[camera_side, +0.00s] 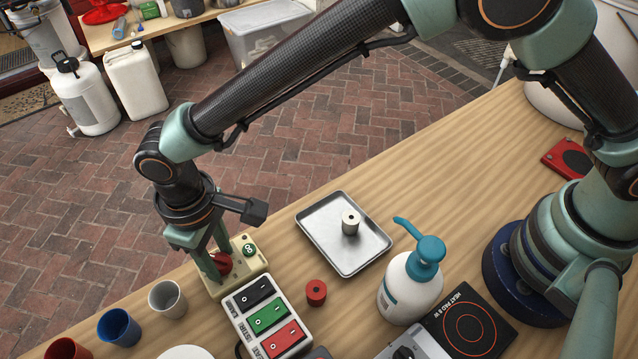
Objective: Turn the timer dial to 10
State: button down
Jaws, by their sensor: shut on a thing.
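The timer (245,259) is a cream box at the table's far left edge.
A switch box (266,316) with black, green and red switches stands close in front of the timer. Cups (167,300) stand to the left. A metal tray (318,238) holding a white cylinder, a red cylinder (316,292), a pump bottle (410,290) and a heat pad (468,326) lie to the right.

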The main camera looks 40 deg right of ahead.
aim_at(218, 257)
dwell(0.4)
jog(key=shift+c, duration=2.2)
grip_release()
notch_tip(218, 257, up, 12)
jog(key=shift+r, duration=0.15)
jog(key=w+d+r+m+t+y, duration=0.1)
jog(key=w+d+r+m, duration=0.3)
jog(key=d, duration=0.6)
jog(key=w+d+r+t, duration=0.15)
jog(key=d+r, duration=0.35)
jog(key=d, duration=0.5)
jog(key=s+d+m+t, duration=0.1)
jog(key=s+d, duration=0.3)
jog(key=d, duration=0.6)
jog(key=s+d+m+t+h, duration=0.1)
jog(key=s+d+m+t, duration=0.1)
jog(key=d, duration=0.8)
jog(key=shift+s+d+f+m, duration=0.2)
jog(key=shift+s+d+m, duration=0.2)
jog(key=shift+s, duration=0.45)
